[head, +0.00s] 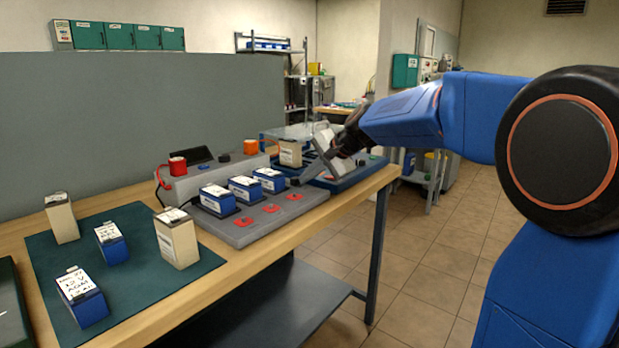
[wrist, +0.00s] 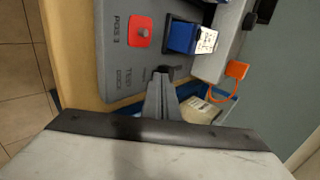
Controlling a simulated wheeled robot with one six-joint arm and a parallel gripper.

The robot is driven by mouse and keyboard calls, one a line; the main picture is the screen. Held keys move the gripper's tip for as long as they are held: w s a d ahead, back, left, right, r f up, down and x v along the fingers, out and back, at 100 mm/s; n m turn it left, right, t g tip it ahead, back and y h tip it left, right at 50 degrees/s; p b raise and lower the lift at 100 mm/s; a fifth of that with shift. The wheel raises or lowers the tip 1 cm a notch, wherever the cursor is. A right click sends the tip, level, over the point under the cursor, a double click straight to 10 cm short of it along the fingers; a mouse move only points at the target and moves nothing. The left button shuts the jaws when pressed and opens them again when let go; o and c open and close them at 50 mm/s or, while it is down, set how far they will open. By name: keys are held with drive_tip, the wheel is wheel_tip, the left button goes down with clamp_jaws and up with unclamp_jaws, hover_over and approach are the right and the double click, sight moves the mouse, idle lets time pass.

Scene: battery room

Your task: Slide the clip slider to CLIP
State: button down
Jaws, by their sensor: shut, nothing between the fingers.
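The grey test board (head: 243,232) lies on the bench, and its printed end shows in the wrist view (wrist: 118,55). A small dark piece (wrist: 178,71), possibly the clip slider, shows beside my fingertips; I cannot tell its position or its label. Printed lettering stands near it, too small to read fully. My gripper (wrist: 162,73) is shut and empty, its tips over or at the board's end; I cannot tell whether they touch. In the head view my gripper (head: 303,180) reaches down at the board's far right end.
Blue batteries (head: 217,199) stand in a row on the board, with red squares (head: 270,208) in front. A grey unit with an orange connector (wrist: 236,69) adjoins. A blue tray (head: 350,181) lies beyond. A green mat (head: 140,281) holds more batteries.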

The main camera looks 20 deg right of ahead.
drive_tip(key=w+a, duration=0.1)
drive_tip(key=w, duration=0.1)
drive_tip(key=w+a, duration=0.2)
drive_tip(key=shift+w+a, duration=0.2)
drive_tip(key=shift+w, duration=0.2)
drive_tip(key=shift+r, duration=0.1)
